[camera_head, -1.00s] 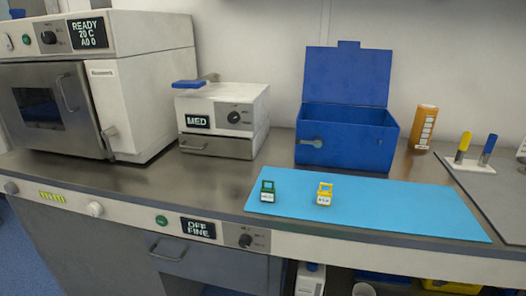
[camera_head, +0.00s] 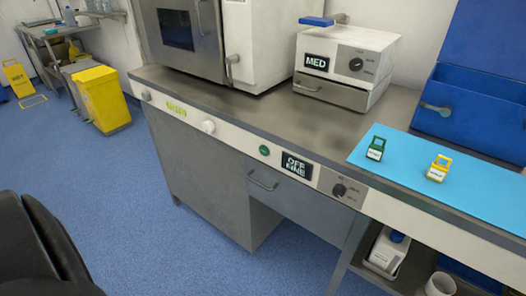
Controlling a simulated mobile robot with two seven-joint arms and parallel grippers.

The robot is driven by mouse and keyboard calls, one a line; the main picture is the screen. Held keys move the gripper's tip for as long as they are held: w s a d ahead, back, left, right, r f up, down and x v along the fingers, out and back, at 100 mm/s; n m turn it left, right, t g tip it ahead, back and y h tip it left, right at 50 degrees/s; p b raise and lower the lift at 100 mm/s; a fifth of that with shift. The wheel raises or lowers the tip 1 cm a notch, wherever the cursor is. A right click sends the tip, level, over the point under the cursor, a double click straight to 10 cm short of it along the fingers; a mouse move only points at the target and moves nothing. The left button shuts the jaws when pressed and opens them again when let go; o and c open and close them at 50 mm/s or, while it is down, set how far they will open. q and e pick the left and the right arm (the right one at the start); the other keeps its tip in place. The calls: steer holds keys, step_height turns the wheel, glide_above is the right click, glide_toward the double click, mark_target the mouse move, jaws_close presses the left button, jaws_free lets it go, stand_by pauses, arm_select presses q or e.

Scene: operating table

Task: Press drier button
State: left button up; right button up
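A white box-shaped device (camera_head: 345,62) with a MED display stands on the counter above. A large white machine with a glass door (camera_head: 190,30) stands to its left, its top cut off. No label shows which unit is the drier. Neither gripper is in view.
A blue mat (camera_head: 455,190) holds a green tag (camera_head: 376,148) and a yellow tag (camera_head: 438,168). A blue open box (camera_head: 470,110) stands behind. A yellow bin (camera_head: 103,97) stands at the far left. Blue floor (camera_head: 130,200) is clear before the counter. A black shape (camera_head: 40,245) fills the lower left corner.

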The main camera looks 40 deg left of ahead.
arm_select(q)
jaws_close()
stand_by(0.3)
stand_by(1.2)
